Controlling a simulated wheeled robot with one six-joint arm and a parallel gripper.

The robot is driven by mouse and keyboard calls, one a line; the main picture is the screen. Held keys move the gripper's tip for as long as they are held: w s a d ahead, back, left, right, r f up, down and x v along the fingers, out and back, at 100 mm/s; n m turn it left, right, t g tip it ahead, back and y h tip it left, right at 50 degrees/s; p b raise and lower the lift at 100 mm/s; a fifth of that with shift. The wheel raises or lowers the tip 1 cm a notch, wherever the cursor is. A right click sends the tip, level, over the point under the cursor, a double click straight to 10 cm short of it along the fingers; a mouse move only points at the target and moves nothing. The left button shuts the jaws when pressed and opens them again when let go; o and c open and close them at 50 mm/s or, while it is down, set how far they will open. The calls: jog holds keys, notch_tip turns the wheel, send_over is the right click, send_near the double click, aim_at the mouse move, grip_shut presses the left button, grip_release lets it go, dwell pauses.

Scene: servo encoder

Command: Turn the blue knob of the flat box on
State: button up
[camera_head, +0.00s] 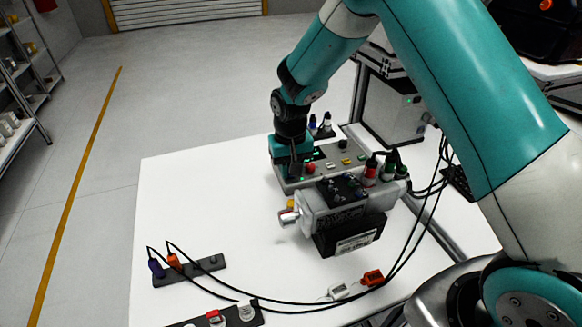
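I cannot make out the blue knob; my gripper and wrist cover that part of the box. The fingertips are too small and dark to tell whether they are open or shut, or touch anything.
The motor unit (345,213) with red and green plugs stands right in front of the box. Black cables run from it across the table's right side. A dark strip with plugs (205,267) lies at front left. The white table (200,200) is clear at left.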

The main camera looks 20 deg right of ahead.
jog(key=shift+w+r, duration=0.1)
dwell(0.3)
jog(key=o, duration=0.9)
jog(key=shift+o, duration=0.2)
notch_tip(320, 180, up, 17)
jog(key=b, duration=0.2)
jog(key=shift+r, duration=0.2)
